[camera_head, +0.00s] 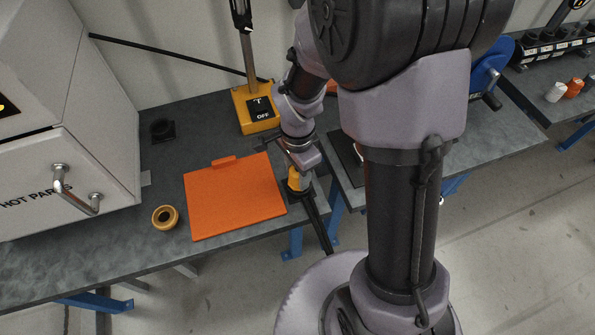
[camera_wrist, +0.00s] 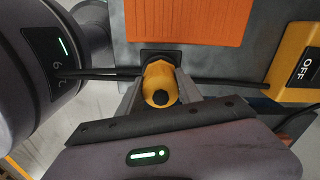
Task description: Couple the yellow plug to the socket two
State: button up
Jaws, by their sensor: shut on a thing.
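The yellow plug (camera_head: 296,184) is at the right end of the near bench, just right of the orange panel. My gripper (camera_head: 299,160) is above it and shut on it. In the wrist view the yellow plug (camera_wrist: 160,80) sits between the fingers, its dark round end facing the camera. A dark square piece (camera_wrist: 161,56) shows behind the plug; I cannot tell whether they touch. A black hose-like length (camera_head: 318,222) runs down from below the plug past the bench edge. I cannot identify socket two in either view; my arm hides part of the benches.
The orange panel (camera_head: 235,195) lies on the bench, with a yellow ring (camera_head: 165,217) to its left and a black square-based fitting (camera_head: 162,130) behind. A yellow OFF switch box (camera_head: 257,107) stands near the wall. A grey HOT PARTS cabinet (camera_head: 60,150) fills the left.

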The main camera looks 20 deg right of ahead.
jog(key=o, duration=0.7)
grip_shut()
jog(key=shift+r+p, duration=1.45)
jog(key=shift+r, duration=0.55)
notch_tip(320, 180, up, 4)
jog(key=p, duration=0.3)
jog(key=shift+r, duration=0.1)
